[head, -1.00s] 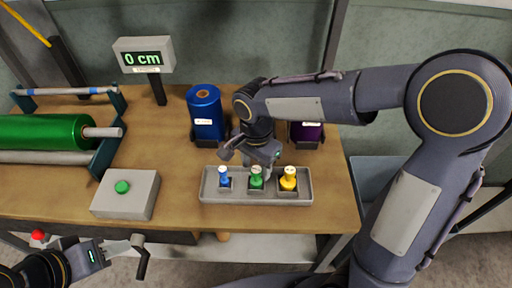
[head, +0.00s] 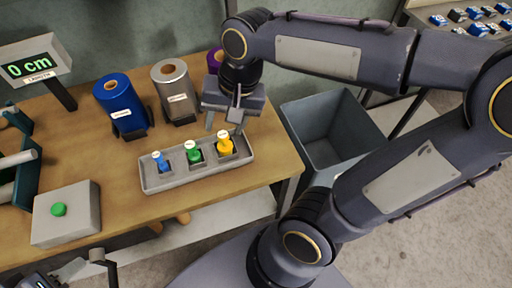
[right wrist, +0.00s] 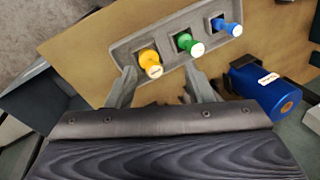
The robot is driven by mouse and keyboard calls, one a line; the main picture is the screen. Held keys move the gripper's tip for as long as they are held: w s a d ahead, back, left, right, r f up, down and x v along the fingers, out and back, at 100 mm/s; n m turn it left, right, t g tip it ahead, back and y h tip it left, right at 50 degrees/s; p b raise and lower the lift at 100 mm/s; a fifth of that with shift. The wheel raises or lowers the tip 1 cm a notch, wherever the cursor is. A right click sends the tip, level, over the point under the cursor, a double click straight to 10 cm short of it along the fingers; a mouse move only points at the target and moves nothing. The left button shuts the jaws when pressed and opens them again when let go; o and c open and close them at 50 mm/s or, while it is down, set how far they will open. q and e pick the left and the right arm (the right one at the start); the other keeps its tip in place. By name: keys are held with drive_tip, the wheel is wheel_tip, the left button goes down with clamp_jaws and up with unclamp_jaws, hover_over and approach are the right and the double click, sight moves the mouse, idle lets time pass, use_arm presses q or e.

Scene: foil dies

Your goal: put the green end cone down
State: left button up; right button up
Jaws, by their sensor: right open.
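The green end cone (head: 194,153) stands in the middle pocket of a grey tray (head: 162,184), between the blue cone (head: 161,161) and the yellow cone (head: 225,146). All three also show in the right wrist view: green (right wrist: 187,43), yellow (right wrist: 150,61) and blue (right wrist: 230,27). My right gripper (head: 224,127) is open and empty, behind and above the tray's yellow end. In the right wrist view its fingers (right wrist: 163,80) are apart with nothing between them. My left gripper (head: 92,267) is at the bottom left, partly cut off; its jaw opening is unclear.
Blue (head: 120,103) and silver (head: 174,89) foil rolls stand behind the tray, with a purple roll (head: 214,60) partly hidden by my right arm. A grey box with a green button (head: 58,210) is at left. A grey bin (head: 322,130) stands right of the table.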

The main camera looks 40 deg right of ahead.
drive_tip(key=s+d+f+n+t, duration=0.1)
drive_tip(key=s+n+t, duration=0.1)
drive_tip(key=s, duration=0.2)
drive_tip(key=s+d+f+n+t+y, duration=0.1)
drive_tip(key=s+f+n, duration=0.1)
drive_tip(key=s+n, duration=0.1)
drive_tip(key=shift+s+t, duration=0.4)
drive_tip(key=shift+s, duration=0.5)
drive_tip(key=shift+f, duration=0.1)
